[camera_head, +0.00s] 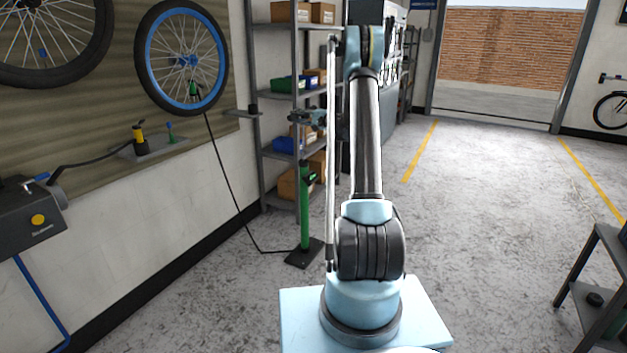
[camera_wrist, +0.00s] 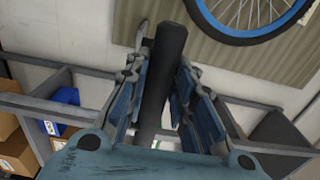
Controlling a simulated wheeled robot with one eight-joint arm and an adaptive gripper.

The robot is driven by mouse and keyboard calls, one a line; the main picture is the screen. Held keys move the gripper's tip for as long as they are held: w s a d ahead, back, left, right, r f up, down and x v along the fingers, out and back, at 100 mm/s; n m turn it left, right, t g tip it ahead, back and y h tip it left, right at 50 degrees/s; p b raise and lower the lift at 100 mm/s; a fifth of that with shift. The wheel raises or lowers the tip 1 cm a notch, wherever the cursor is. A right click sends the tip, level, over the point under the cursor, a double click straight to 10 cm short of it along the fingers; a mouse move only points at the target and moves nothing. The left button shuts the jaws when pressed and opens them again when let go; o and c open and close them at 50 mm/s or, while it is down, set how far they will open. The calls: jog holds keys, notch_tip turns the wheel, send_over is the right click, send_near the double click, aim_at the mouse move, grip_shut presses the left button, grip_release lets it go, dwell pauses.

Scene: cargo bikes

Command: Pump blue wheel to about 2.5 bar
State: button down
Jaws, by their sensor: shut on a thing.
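The blue wheel (camera_head: 151,62) hangs on the left wall panel, and part of its blue rim (camera_wrist: 249,40) shows in the wrist view. A green floor pump (camera_head: 305,215) stands upright on its black base on the floor. A dark hose (camera_head: 231,196) runs from the pump's foot up to a green and black head (camera_head: 193,89) at the wheel's lower rim. My gripper (camera_head: 309,117) is above the pump, with its fingers shut on the black pump handle (camera_wrist: 166,62). The small gauge (camera_head: 311,178) on the pump is too small to read.
A grey shelf (camera_head: 296,70) with boxes and bins stands just behind the pump. A wall ledge (camera_head: 158,148) holds a yellow and black tool (camera_head: 138,133). A dark box (camera_head: 28,218) with a hose is at left. A bench (camera_head: 600,290) stands right; the floor between is open.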

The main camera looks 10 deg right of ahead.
notch_tip(320, 180, down, 21)
notch_tip(320, 180, up, 10)
jog(key=shift+r, duration=0.25)
dwell(1.2)
notch_tip(320, 180, down, 10)
jog(key=c, duration=1.8)
grip_release()
jog(key=shift+f, duration=0.2)
jog(key=o, duration=0.8)
jog(key=shift+r, duration=0.1)
